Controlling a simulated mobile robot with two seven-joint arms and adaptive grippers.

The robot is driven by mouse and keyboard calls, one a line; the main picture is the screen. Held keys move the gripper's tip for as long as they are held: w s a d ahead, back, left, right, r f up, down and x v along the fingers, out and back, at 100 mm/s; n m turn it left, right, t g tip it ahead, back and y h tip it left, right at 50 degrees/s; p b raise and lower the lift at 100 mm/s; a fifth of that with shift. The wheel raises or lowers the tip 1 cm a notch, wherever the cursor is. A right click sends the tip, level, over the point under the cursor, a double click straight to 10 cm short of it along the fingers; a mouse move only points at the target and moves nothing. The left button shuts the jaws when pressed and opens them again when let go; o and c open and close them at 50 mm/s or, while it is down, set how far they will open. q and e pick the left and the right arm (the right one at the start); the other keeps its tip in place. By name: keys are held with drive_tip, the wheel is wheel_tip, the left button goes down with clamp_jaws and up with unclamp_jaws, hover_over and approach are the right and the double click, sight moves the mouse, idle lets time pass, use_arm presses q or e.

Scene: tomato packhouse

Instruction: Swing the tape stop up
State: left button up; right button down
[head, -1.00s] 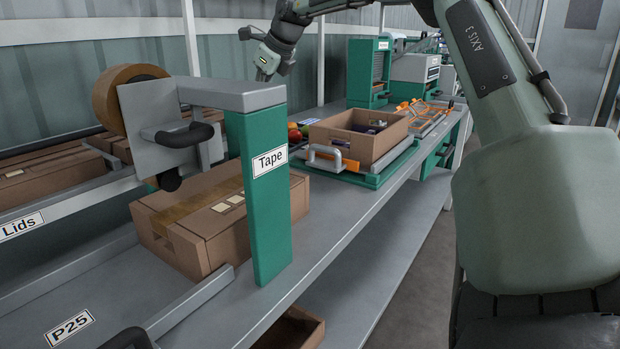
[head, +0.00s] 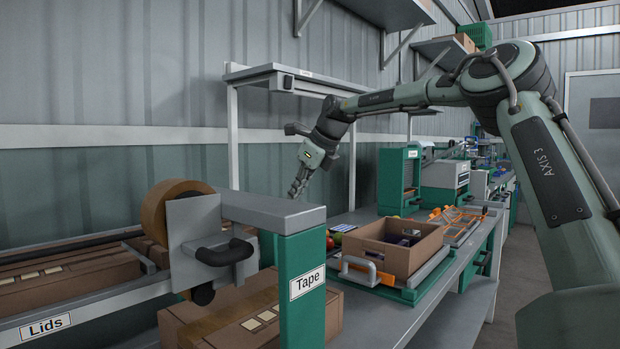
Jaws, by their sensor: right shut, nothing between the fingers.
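The tape station has a green post (head: 302,300) labelled "Tape", a grey top beam (head: 268,211), a brown tape roll (head: 170,207) and a metal plate with a dark curved handle (head: 222,252). A closed brown carton (head: 245,318) lies under the beam, partly cut off by the picture's lower edge. I cannot make out which part is the tape stop. My right gripper (head: 297,192) hangs in the air beyond the beam, pointing down, shut and empty, apart from the station. My left gripper is not in view.
An open carton (head: 398,248) stands on a green-framed station with a metal handle (head: 362,267) at its left. A shelf frame (head: 233,140) rises behind my right gripper. Cartons lie on the "Lids" rack (head: 90,303) at left. The aisle floor at right is clear.

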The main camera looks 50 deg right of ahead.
drive_tip(key=v, duration=0.7)
drive_tip(key=shift+s+d, duration=0.2)
drive_tip(key=shift+f, duration=0.25)
